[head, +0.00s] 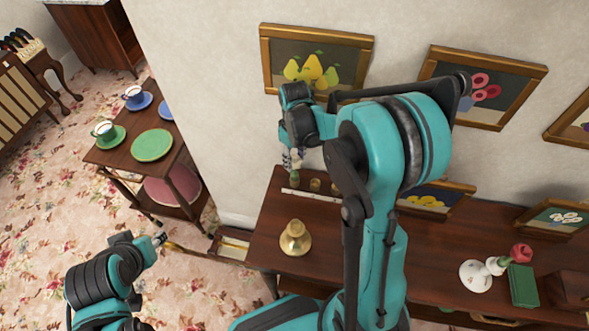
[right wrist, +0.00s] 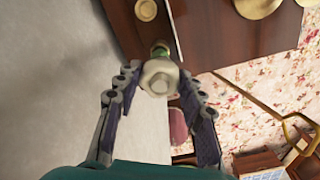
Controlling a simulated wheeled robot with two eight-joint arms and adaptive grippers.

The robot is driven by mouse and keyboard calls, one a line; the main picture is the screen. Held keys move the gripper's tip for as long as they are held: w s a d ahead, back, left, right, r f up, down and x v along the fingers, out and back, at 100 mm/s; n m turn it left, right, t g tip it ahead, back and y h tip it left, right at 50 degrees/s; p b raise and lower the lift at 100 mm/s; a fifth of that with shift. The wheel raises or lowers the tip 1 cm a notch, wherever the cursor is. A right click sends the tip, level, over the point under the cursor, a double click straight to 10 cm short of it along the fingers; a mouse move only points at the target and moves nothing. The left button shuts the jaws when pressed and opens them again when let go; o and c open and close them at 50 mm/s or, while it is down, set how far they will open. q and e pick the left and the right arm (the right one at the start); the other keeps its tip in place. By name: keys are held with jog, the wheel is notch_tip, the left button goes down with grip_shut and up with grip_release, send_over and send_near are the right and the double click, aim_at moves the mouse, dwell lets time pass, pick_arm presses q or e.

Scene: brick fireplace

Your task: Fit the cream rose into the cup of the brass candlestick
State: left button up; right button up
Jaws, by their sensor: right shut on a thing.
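My right gripper (head: 292,160) is shut on the cream rose, high at the back left corner of the dark wooden table. In the right wrist view, the pale faceted rose head (right wrist: 158,78) sits between the fingertips, with its green stem (right wrist: 160,48) pointing away from the camera. A brass piece with a broad round base, seemingly the candlestick (head: 295,240), stands on the table's left part, apart from the rose. Its rim shows at the top of the right wrist view (right wrist: 258,8). My left gripper (head: 160,240) is low at the left, its jaws too small to read.
Small brass pieces (head: 315,184) stand on a pale strip (head: 312,195) along the wall, close to the rose. Framed pictures (head: 317,62) hang behind my arm.

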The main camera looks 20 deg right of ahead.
pick_arm(q)
jog(key=shift+r+p, duration=0.4)
jog(key=shift+r, duration=0.05)
pick_arm(e)
jog(key=shift+r, duration=0.65)
jog(key=shift+r+p, duration=0.75)
jog(key=shift+r, duration=0.3)
pick_arm(q)
jog(key=shift+r, duration=0.75)
